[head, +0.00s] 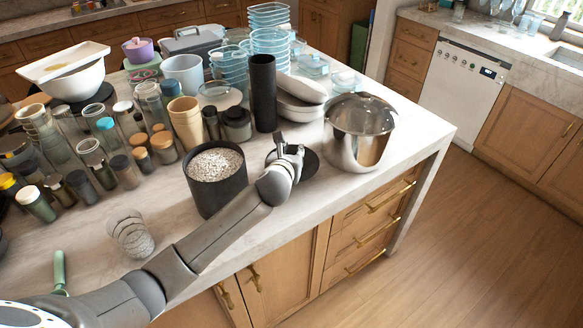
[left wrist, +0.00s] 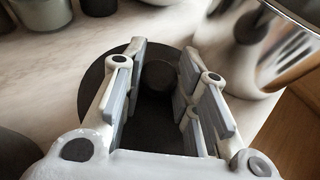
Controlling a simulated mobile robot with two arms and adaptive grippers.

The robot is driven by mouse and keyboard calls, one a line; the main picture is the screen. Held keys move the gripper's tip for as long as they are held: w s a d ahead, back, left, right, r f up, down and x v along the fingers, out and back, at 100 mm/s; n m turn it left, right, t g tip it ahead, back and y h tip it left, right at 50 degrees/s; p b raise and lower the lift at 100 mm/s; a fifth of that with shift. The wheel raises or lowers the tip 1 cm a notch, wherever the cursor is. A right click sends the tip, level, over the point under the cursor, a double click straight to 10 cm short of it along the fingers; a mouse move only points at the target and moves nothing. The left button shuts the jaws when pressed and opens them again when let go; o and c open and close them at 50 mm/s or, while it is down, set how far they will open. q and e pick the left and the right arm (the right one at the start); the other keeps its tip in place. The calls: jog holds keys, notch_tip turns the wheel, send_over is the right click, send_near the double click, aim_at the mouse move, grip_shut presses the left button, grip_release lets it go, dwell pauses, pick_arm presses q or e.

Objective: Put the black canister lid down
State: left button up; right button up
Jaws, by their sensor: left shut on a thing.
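The black canister lid (head: 311,161) is a dark round disc at the island's front edge, right of the open black canister (head: 222,201), which holds pale grains. My left gripper (head: 289,150) is over the lid and shut on its round knob. In the left wrist view the lid (left wrist: 160,76) shows its knob between the fingers (left wrist: 158,85). The lid looks level and close to the countertop; I cannot tell whether it touches it. The gripper hides part of the lid. My right gripper is not in view.
A shiny steel pot (head: 358,133) stands close to the right of the lid. A tall black cylinder (head: 262,92) and white dishes (head: 299,100) stand behind. Several jars crowd the left. A stack of clear cups (head: 131,233) is at front left. Bare counter (head: 337,182) lies in front.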

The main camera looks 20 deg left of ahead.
pick_arm(q)
notch_tip(320, 180, down, 4)
jog(key=shift+f, duration=0.3)
jog(key=shift+f, duration=0.35)
jog(key=o, duration=1.1)
jog(key=shift+r, duration=0.1)
